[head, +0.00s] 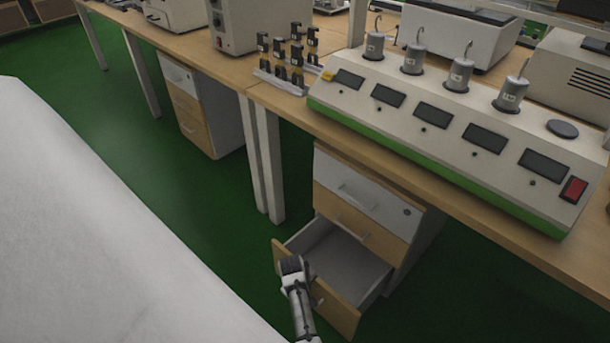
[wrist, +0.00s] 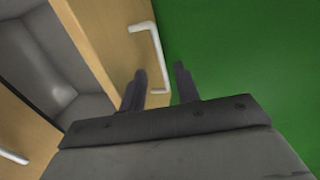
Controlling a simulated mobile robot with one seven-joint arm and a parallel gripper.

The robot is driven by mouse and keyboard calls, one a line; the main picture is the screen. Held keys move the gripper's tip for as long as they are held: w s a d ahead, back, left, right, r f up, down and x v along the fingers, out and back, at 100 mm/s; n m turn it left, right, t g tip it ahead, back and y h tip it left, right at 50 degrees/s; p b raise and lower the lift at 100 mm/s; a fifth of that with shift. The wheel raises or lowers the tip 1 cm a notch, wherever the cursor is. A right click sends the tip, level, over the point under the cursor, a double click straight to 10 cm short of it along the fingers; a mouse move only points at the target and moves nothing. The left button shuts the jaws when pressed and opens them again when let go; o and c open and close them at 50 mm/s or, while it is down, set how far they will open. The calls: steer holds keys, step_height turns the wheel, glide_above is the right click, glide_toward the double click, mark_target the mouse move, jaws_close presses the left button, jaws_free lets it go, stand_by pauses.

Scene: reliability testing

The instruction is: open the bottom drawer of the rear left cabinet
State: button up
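The nearer cabinet (head: 365,190) stands under the bench, with a white top drawer front and wooden fronts below. Its bottom drawer (head: 345,262) is pulled well out and looks empty. The two drawers above are shut. My gripper (head: 291,265) is at the open drawer's front in the head view. In the wrist view my gripper (wrist: 161,85) has its two fingers apart. The lower end of the white drawer handle (wrist: 155,50) shows between them; I cannot tell whether they touch it. The drawer's grey inside (wrist: 65,65) shows at left.
Another cabinet (head: 197,112) with shut drawers stands farther left under the bench. White table legs (head: 265,160) stand between the cabinets. A long panelled device (head: 450,140) stands on the bench above. The green floor (head: 150,140) is clear between the bench and a white surface (head: 80,220).

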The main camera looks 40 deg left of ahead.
steer(key=f, duration=0.2)
steer(key=w+f+b, duration=0.1)
steer(key=f, duration=0.2)
steer(key=shift+f, duration=0.15)
jaws_close()
